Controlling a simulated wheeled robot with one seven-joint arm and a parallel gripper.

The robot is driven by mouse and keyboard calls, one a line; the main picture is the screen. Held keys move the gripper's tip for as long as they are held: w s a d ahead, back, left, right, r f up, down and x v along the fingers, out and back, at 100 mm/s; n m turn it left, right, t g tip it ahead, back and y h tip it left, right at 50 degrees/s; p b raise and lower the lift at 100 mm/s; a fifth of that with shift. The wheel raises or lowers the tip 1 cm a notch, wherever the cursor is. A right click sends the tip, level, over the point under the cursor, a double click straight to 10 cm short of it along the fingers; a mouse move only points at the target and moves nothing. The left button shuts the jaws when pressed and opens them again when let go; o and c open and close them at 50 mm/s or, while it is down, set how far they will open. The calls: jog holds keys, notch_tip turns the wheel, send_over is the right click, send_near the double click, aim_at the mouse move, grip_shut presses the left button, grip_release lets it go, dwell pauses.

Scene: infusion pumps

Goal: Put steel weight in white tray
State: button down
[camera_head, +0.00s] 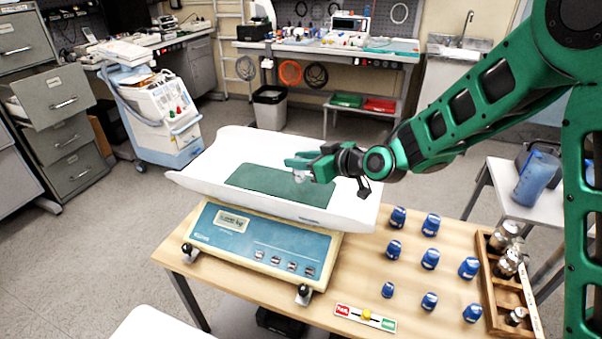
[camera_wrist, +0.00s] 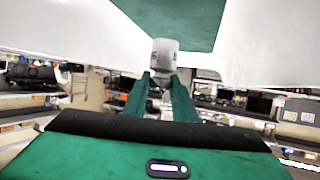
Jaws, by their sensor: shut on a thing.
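The white tray (camera_head: 232,150) is a wide pan on top of a blue and cream scale (camera_head: 270,240), with a green mat (camera_head: 262,181) in its middle. My gripper (camera_head: 300,162) is over the mat, shut on a small steel weight (camera_head: 299,176). The weight hangs at the fingertips, partly hidden by them in the head view. In the wrist view the weight (camera_wrist: 164,53) shows as a grey cylinder with dark letters between the green fingers (camera_wrist: 160,92), against the mat's edge (camera_wrist: 165,15). I cannot tell whether it touches the mat.
Several blue weights (camera_head: 430,259) stand on the wooden table (camera_head: 370,270) right of the scale. A wooden rack (camera_head: 487,285) with other steel weights (camera_head: 507,264) is at the table's right edge. A red, yellow and green strip (camera_head: 365,317) lies in front. The tray has free room around the gripper.

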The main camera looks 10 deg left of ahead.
aim_at(301, 172)
jog(key=shift+w+d+f, duration=0.15)
jog(key=shift+w+f, duration=0.1)
jog(key=shift+w, duration=0.1)
jog(key=shift+f, duration=2)
jog(key=c, duration=1.5)
grip_release()
jog(key=shift+f, duration=0.1)
jog(key=shift+o, duration=0.2)
jog(key=v, duration=1.2)
jog(key=shift+d, duration=0.1)
